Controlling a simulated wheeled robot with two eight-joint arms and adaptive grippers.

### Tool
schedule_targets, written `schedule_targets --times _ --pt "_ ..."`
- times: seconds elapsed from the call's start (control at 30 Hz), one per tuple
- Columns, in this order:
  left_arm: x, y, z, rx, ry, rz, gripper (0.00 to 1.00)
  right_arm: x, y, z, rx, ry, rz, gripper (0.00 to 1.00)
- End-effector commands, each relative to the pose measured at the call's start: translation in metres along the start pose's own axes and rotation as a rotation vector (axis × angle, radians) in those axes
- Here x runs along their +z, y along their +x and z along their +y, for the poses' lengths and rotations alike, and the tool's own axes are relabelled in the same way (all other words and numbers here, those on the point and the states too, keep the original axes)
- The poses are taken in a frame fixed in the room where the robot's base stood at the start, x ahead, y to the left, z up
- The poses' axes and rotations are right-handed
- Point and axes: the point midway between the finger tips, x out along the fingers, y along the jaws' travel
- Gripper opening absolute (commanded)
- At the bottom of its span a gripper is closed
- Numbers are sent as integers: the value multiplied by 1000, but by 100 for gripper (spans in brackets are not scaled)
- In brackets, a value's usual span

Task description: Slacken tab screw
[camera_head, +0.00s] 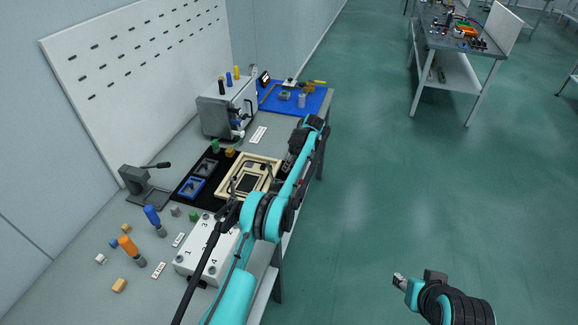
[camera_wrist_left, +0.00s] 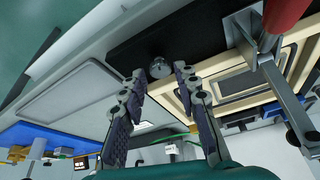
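A round silver knob (camera_wrist_left: 160,68), which looks like the tab screw, sits on a dark plate (camera_wrist_left: 190,38) in the left wrist view. My left gripper (camera_wrist_left: 159,82) is open, its fingertips on either side of the knob with nothing gripped. I cannot tell whether a fingertip touches it. In the head view, my left gripper (camera_head: 285,166) is beside the right edge of the beige panel fixture (camera_head: 222,190), and the knob is hidden. My right gripper (camera_head: 400,283) is at the lower right over the floor, away from the bench; its finger opening is unclear.
A clamp with a red handle (camera_wrist_left: 285,14) stands close to the right of my left fingers. A white numbered block (camera_head: 190,262), screwdrivers and small blocks are on the near bench. A grey box (camera_head: 222,112) and blue mat (camera_head: 312,102) are farther back.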

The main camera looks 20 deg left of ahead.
Motion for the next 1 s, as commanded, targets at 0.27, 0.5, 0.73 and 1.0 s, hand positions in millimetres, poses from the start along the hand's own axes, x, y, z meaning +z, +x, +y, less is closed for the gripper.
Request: schedule_targets --times 0.27,0.5,0.73,1.0 --pt "1 -60 0 1 3 0 31 0 0 0 0 0 0 40" --pt "0 -99 0 0 1 0 31 0 0 0 0 0 0 40" --pt "1 -109 0 0 1 0 31 0 0 0 0 0 0 40" --pt "0 -108 0 0 4 -1 31 0 0 0 0 0 0 40"
